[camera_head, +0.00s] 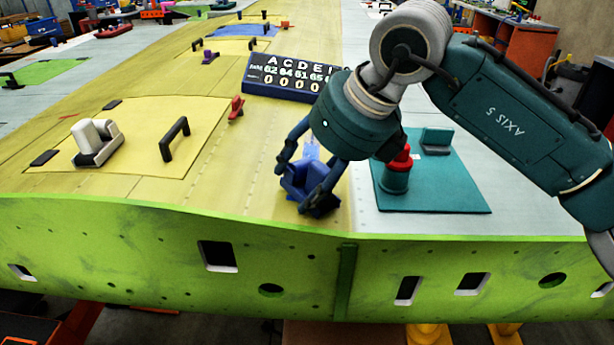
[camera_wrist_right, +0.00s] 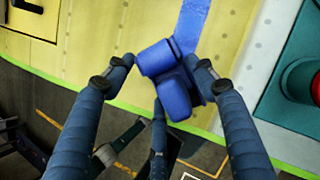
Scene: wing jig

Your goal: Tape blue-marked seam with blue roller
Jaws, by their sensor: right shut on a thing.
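My right gripper (camera_head: 308,190) is low over the wing near its front green edge and is shut on the blue roller (camera_head: 294,184). In the right wrist view the roller (camera_wrist_right: 170,80) sits between the two fingertips (camera_wrist_right: 162,72). A blue strip (camera_wrist_right: 192,22) runs along the seam from the top of that view down to the roller. In the head view a short piece of this strip (camera_head: 311,150) shows behind the roller. I cannot tell whether it is tape or a painted mark, nor whether the roller touches the skin. My left gripper is not in view.
A teal plate with a red-topped post (camera_head: 396,172) stands close right of my gripper. A dark lettered counter board (camera_head: 286,78) is behind it. A black handle (camera_head: 174,138), a white tool (camera_head: 96,142) and a red clamp (camera_head: 236,107) are on the left.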

